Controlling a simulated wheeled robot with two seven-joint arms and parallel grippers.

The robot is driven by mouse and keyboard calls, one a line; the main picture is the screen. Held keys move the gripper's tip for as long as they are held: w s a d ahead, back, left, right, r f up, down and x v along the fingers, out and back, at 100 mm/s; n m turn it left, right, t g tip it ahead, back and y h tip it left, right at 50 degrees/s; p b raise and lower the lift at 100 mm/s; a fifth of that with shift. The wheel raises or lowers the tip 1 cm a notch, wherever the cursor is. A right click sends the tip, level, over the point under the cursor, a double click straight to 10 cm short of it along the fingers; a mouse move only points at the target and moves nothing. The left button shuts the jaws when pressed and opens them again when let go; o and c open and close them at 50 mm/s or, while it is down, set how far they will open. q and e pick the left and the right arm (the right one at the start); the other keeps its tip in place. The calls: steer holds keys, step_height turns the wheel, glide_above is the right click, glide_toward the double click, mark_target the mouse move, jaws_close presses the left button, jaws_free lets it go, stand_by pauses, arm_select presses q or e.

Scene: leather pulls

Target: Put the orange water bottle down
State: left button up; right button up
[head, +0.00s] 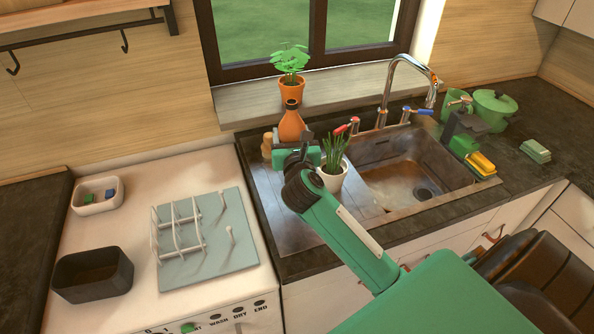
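The orange water bottle (291,124) has a dark cap and looks upright at the back left of the sink's drainboard, in front of the window sill. My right gripper (299,150), on the green arm from the lower right, is right in front of it and covers its lower part. The fingers are mostly hidden behind the gripper body, so I cannot tell whether they are shut on the bottle. The bottle's base is hidden, so I cannot tell whether it touches the drainboard (290,222). My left gripper is not in view.
A potted plant (332,178) in a white pot stands close right of my gripper. A tan object (268,144) is left of the bottle. An orange-potted plant (292,88) is on the sill behind. The tap (386,92) and sink basin (400,178) lie to the right. The front drainboard is clear.

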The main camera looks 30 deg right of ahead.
step_height(320, 180, down, 8)
steer(key=shift+a+f, duration=0.1)
steer(key=shift+f, duration=2.2)
steer(key=shift+b, duration=0.3)
steer(key=shift+f, duration=0.2)
steer(key=o, duration=1.2)
steer(key=shift+r, duration=0.1)
